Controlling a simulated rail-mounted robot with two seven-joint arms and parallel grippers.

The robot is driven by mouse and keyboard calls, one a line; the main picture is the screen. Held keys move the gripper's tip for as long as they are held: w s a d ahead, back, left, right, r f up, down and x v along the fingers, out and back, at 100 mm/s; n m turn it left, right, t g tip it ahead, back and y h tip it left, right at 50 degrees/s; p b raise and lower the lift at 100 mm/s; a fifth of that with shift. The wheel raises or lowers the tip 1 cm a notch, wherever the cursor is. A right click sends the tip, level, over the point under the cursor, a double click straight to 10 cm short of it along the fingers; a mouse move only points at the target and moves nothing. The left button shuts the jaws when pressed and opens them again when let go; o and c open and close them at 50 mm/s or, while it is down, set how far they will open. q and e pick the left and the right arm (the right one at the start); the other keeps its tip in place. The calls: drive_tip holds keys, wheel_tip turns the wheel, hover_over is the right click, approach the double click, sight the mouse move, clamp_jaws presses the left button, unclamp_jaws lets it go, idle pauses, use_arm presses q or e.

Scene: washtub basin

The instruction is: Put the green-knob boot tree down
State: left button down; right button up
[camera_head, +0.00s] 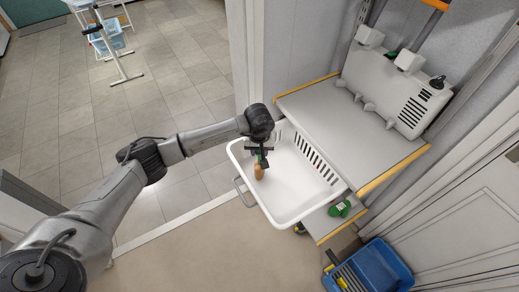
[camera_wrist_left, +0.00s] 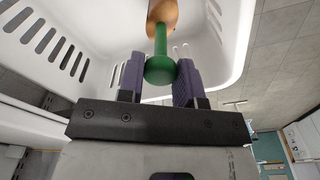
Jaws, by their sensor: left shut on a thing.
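The boot tree (camera_head: 259,173) has a brown wooden body and a green knob (camera_wrist_left: 160,70) on a green shaft. My left gripper (camera_head: 262,153) is shut on it at the knob end, with one dark finger on each side of the knob in the left wrist view. The wooden body hangs below the gripper, over the left part of a white slotted basin (camera_head: 310,198). Basin walls also show in the left wrist view (camera_wrist_left: 50,45). I cannot tell whether the tree touches the basin floor. My right gripper is not in view.
The basin's right part looks empty. A grey wood-edged shelf (camera_head: 350,140) adjoins it, with a light grey slotted unit (camera_head: 395,88) at its back. A green item (camera_head: 340,209) lies on a lower shelf. A blue crate (camera_head: 372,268) stands at the lower right.

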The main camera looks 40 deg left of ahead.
use_arm(q)
drive_tip(key=shift+w, duration=0.1)
drive_tip(key=shift+f, duration=0.15)
drive_tip(key=c, duration=0.8)
unclamp_jaws()
drive_tip(key=r, duration=0.8)
drive_tip(key=s+r, duration=0.1)
drive_tip(key=r, duration=0.3)
drive_tip(key=shift+d+r+p, duration=0.2)
drive_tip(key=shift+d+p, duration=0.05)
drive_tip(key=shift+p, duration=0.15)
